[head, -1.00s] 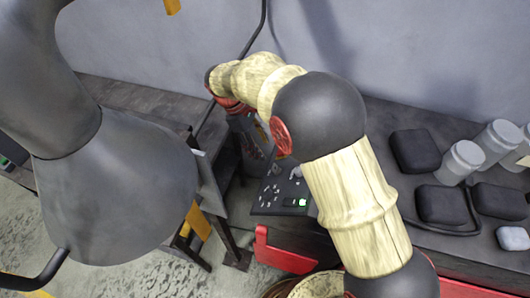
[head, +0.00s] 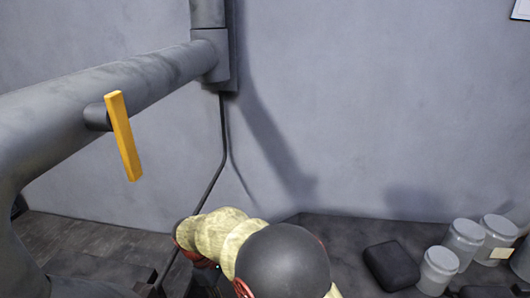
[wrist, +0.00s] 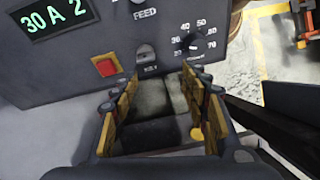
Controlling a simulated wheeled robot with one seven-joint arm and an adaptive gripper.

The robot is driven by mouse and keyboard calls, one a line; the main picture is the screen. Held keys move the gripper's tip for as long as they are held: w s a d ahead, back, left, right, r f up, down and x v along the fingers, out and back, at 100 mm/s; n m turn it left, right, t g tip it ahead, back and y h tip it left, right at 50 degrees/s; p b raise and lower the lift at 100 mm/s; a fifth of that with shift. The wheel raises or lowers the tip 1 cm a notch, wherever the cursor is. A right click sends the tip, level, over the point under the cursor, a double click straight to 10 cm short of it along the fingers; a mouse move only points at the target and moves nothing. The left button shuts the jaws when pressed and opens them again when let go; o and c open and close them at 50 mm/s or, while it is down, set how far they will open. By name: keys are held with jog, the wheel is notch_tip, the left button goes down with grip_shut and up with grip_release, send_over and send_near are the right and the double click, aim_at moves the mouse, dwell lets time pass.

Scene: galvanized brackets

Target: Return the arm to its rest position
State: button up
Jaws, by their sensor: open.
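My arm (head: 282,262), beige and black with red rings, enters at the bottom of the head view and is largely cut off. Its gripper is not visible there. In the wrist view my gripper (wrist: 158,85) is open, its two yellow-padded fingers spread apart with nothing between them. The fingers point toward a dark machine panel (wrist: 140,45) with a green "30 A 2" display (wrist: 58,18), a red switch (wrist: 105,66) and a numbered dial (wrist: 192,42). I cannot tell whether the fingertips touch the panel.
A large grey pipe-like boom (head: 70,100) with a yellow handle (head: 124,135) spans the upper left. A dark block (head: 391,266) and several grey jars (head: 464,240) stand at right on the bench (head: 340,235). Grey wall lies behind.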

jog(key=s+d+r+m+t+y+b, duration=0.1)
jog(key=s+d+r+m+t+b, duration=0.1)
jog(key=s+d, duration=0.4)
jog(key=s+d+r+m+t+y+b, duration=0.1)
jog(key=s+d+r+m+b, duration=0.3)
jog(key=d, duration=1)
jog(key=s+d+r+m+t+y+b, duration=0.2)
jog(key=s+d+r+m+t+b, duration=0.1)
jog(key=s+d+m+b, duration=0.4)
jog(key=shift+s+d+r+m+t+b, duration=0.3)
jog(key=shift+s+d+r+m, duration=0.2)
jog(key=shift+s+d, duration=0.8)
